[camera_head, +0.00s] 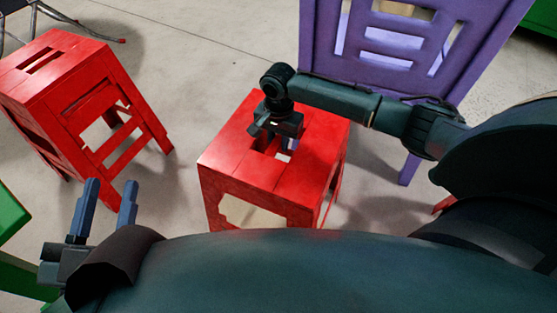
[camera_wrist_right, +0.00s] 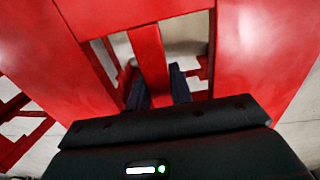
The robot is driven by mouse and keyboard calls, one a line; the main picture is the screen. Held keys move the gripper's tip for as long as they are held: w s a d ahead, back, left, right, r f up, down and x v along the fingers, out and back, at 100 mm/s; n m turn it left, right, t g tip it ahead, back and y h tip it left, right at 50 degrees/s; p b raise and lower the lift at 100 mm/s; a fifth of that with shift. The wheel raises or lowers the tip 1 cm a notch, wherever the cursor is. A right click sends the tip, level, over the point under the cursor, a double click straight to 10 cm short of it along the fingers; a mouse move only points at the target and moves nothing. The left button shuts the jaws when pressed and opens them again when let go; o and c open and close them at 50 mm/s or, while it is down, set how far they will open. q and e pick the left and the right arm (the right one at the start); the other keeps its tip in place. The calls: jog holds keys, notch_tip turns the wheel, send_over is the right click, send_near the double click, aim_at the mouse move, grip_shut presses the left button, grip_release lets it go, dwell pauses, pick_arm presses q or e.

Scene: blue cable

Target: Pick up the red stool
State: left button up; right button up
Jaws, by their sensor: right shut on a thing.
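A red stool (camera_head: 235,155) stands upright in the middle of the head view, with a slotted opening in its seat. My right gripper (camera_head: 281,143) is over the seat, its fingers reaching down into the slot. In the right wrist view, the fingers of this gripper (camera_wrist_right: 159,85) are shut on a red bar of the stool (camera_wrist_right: 149,60), one on each side. Whether the stool's legs touch the floor is hard to tell, as its lower part is hidden by my body. My left gripper (camera_head: 106,208) is open and empty at the lower left, apart from the stool.
A second red stool (camera_head: 70,75) stands at the upper left. A purple chair (camera_head: 385,50) stands close behind the middle stool. Green furniture (camera_head: 12,212) shows at the left edge, and more green at the top right. Grey floor (camera_head: 190,60) lies clear between the two stools.

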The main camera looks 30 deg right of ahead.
pick_arm(q)
jog(key=shift+w+r, duration=0.1)
jog(key=shift+r, duration=0.15)
pick_arm(e)
grip_shut()
dwell(0.3)
jog(key=shift+r, duration=0.25)
notch_tip(320, 180, up, 9)
jog(key=p, duration=0.5)
jog(key=shift+w, duration=0.1)
jog(key=shift+r, duration=0.35)
pick_arm(q)
jog(key=shift+s+a+f+m+g+y, duration=0.25)
jog(key=shift+a+f+y, duration=0.2)
jog(key=shift+y, duration=0.35)
jog(key=shift+w, duration=0.1)
jog(key=shift+d+r+p, duration=0.1)
jog(key=shift+r+p, duration=0.1)
jog(key=shift+p, duration=0.1)
pick_arm(e)
jog(key=shift+r, duration=0.1)
